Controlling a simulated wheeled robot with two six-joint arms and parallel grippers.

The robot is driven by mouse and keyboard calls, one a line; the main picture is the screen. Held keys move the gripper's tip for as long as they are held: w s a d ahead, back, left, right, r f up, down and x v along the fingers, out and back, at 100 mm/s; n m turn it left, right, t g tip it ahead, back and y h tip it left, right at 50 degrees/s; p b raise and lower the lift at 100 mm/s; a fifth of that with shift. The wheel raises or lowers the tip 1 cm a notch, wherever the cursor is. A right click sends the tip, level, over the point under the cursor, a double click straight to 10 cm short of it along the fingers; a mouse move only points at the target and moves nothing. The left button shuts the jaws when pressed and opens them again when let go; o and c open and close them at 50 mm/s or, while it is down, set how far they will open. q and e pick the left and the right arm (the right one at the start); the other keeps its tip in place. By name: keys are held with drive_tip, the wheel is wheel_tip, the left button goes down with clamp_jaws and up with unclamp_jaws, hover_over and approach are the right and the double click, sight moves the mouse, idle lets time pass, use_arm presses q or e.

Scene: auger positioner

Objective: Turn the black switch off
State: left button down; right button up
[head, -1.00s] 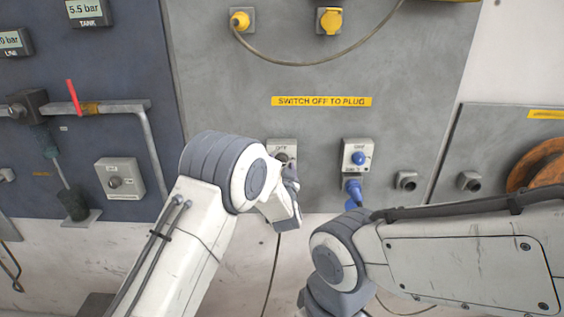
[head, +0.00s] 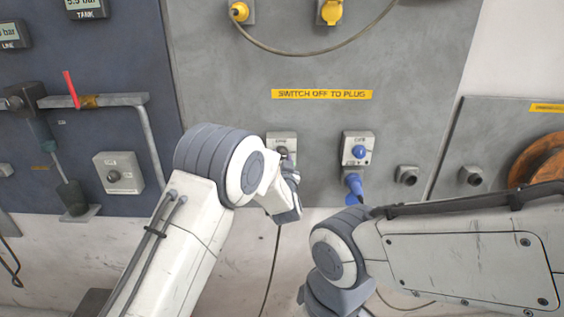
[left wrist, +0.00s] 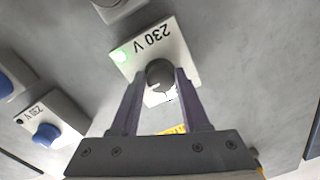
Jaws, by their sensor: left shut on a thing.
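The black switch (left wrist: 160,73) is a dark round knob on a pale box marked 230 V (left wrist: 176,42). In the left wrist view it sits between the two fingers of my left gripper (left wrist: 158,84), which is shut on it. A green light (left wrist: 121,55) glows on the box. In the head view the box (head: 281,138) is on the grey panel, partly covered by my left gripper (head: 287,166). Its small print is too blurred to read. My right gripper is out of view; only my right arm shows at the lower right.
A similar box with a blue knob (head: 359,152) stands to the right, with a blue plug (head: 353,186) under it. A yellow sign (head: 321,94) reads SWITCH OFF TO PLUG. A grey cable (head: 310,53) hangs above. My right arm fills the lower right.

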use_arm(q)
drive_tip(key=n+b, duration=1.3)
drive_tip(key=b, duration=0.3)
drive_tip(key=shift+b, duration=0.3)
drive_tip(key=shift+r+n+h+b, duration=0.15)
drive_tip(key=shift+n+h+b, duration=0.15)
drive_tip(key=shift+n+b, duration=1.45)
drive_tip(key=shift+c, duration=2.2)
unclamp_jaws()
drive_tip(key=shift+s, duration=0.1)
drive_tip(key=shift+s, duration=0.3)
drive_tip(key=s+b, duration=0.1)
drive_tip(key=s, duration=0.8)
drive_tip(key=shift+s+r+b, duration=0.15)
drive_tip(key=shift+s+b, duration=0.15)
drive_tip(key=shift+b, duration=0.05)
